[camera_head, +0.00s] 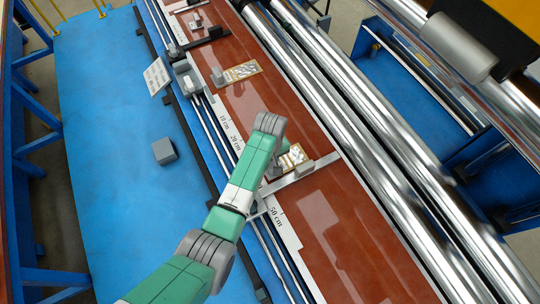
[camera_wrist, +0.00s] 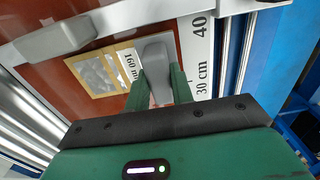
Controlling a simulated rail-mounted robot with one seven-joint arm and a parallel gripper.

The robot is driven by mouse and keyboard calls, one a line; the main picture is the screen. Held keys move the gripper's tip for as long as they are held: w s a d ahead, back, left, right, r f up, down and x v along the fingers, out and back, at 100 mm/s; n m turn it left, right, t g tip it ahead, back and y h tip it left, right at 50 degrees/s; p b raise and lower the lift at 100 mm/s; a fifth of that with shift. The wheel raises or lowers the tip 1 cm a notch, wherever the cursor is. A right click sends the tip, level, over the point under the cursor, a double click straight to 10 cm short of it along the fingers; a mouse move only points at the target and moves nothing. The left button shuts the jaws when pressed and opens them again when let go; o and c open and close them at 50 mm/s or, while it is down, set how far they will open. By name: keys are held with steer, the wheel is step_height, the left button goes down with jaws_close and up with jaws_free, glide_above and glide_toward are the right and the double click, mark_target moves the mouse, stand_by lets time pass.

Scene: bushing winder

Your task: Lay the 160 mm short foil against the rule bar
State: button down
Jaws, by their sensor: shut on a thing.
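The short foil (camera_wrist: 100,72) is a tan-framed piece with a silvery patchy middle and a label reading 160, lying on or just over the red-brown board. It also shows in the head view (camera_head: 292,157), partly behind my arm. My gripper (camera_wrist: 158,88) is shut on the grey grip (camera_wrist: 157,48) at the foil's end by the scale. The rule bar, which I take to be the pale metal bar (camera_head: 305,181) across the board, runs close alongside the foil's edge; it also shows in the wrist view (camera_wrist: 130,18). I cannot tell whether they touch.
A white centimetre scale (camera_wrist: 201,55) runs along the board's edge. Another foil (camera_head: 242,72) lies farther up the board. A grey block (camera_wrist: 58,40) sits on the bar by the foil. Shiny rollers (camera_head: 345,95) flank the board. A grey box (camera_head: 164,151) stands on the blue deck.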

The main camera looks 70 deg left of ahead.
steer(key=shift+f, duration=0.3)
steer(key=shift+d, duration=0.5)
stand_by(0.7)
steer(key=c, duration=1.1)
jaws_free()
steer(key=shift+w, duration=0.1)
step_height(320, 180, up, 8)
steer(key=shift+f+p, duration=0.1)
steer(key=shift+p, duration=0.3)
